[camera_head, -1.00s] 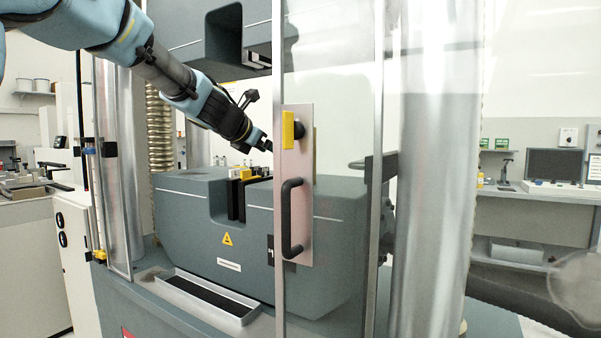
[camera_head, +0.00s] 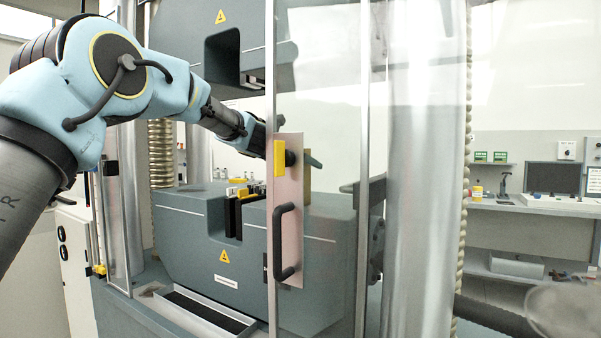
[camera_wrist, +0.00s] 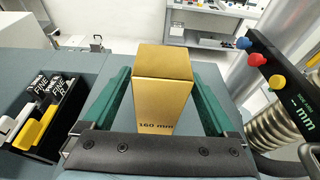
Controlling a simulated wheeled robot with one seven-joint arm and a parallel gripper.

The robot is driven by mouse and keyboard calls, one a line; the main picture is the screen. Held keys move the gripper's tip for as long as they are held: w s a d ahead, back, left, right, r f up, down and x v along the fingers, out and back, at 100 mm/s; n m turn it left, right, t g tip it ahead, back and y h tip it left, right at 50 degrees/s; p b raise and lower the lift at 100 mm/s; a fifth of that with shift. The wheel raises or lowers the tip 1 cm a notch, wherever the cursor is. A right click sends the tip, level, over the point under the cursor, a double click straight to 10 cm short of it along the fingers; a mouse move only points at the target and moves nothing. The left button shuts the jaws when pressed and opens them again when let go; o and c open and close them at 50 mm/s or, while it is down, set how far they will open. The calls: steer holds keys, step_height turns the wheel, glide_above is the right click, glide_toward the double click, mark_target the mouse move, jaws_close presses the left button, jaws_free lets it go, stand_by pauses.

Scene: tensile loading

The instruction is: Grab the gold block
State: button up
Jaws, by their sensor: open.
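The gold block (camera_wrist: 162,95), marked "160 mm", stands upright in the wrist view on the grey-green top of the testing machine's lower body (camera_head: 330,215). My gripper (camera_wrist: 165,72) is open, with one green-padded finger on each side of the block. Strips of the surface show between the block and the pads, so I see no grip on it. The block's lower front is partly hidden by my gripper's dark crossbar.
A slot on the left holds black "FINE" pieces (camera_wrist: 60,92) with yellow and white parts. A dark mm scale (camera_wrist: 283,75) with coloured knobs and a metal bellows (camera_wrist: 290,125) stand at right. A clear door with a black handle (camera_head: 283,240) stands in front.

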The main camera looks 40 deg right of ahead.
steer(key=shift+x, duration=0.9)
jaws_close()
steer(key=shift+a, duration=0.1)
steer(key=shift+r, duration=0.15)
